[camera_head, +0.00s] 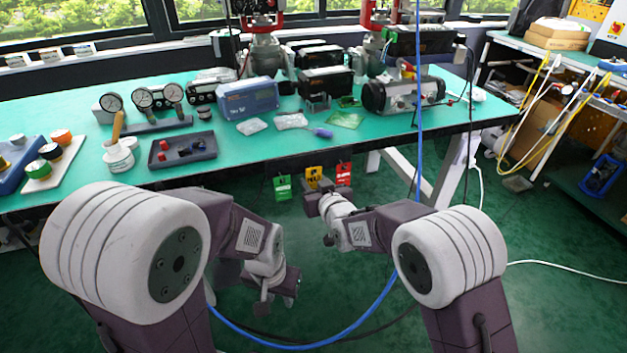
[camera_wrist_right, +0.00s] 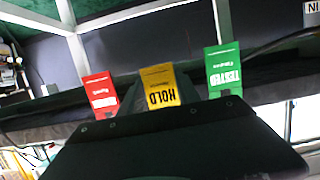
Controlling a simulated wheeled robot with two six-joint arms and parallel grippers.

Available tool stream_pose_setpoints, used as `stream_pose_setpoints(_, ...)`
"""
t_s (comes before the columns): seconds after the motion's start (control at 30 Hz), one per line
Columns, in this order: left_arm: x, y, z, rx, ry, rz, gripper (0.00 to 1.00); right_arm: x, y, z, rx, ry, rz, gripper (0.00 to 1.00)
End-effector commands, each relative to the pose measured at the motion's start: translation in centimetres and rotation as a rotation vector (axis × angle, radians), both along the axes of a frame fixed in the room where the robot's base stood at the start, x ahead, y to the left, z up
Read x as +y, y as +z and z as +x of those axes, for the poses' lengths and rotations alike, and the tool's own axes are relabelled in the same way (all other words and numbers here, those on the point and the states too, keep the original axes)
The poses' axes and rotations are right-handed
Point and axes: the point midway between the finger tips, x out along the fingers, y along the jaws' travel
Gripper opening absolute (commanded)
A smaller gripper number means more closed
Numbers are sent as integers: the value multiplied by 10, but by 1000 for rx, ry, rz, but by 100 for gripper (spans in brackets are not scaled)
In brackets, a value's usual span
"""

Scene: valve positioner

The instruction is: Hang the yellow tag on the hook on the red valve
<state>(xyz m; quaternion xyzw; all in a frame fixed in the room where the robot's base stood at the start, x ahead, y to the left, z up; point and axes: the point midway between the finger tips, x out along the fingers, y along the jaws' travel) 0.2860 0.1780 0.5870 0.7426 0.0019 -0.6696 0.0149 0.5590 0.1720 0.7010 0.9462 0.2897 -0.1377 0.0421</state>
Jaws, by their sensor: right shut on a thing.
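The yellow tag (camera_head: 313,176) hangs at the table's front edge, between a green tag (camera_head: 282,187) and a red tag (camera_head: 344,174). In the right wrist view the yellow tag (camera_wrist_right: 160,87) reads HOLD upside down and is centred just beyond the dark gripper body. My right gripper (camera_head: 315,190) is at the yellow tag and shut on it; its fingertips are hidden. My left gripper (camera_head: 276,298) hangs low over the floor, away from the tags; its jaw gap is unclear. Red valve parts stand at the table's back, at left (camera_head: 262,22) and right (camera_head: 372,20). I cannot make out the hook.
The green table (camera_head: 390,140) holds gauges (camera_head: 158,98), a dark tray (camera_head: 182,150), a blue box (camera_head: 248,98) and a grey actuator (camera_head: 402,94). A blue cable (camera_head: 419,120) hangs vertically right of the tags. The green and red tags are close beside my right gripper.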

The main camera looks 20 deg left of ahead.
Motion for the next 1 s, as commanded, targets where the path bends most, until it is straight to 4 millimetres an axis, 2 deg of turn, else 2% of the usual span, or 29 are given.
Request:
stream_pose_setpoints(0.4, 0, 2, 0, 0, 0, 0, 31, -1, 3, -1, 0, 0, 0, 3)
stream_pose_setpoints(1.0, 0, -6, 0, 0, 0, 0, 31, -22, 4, -32, 1, 0, -1, 3)
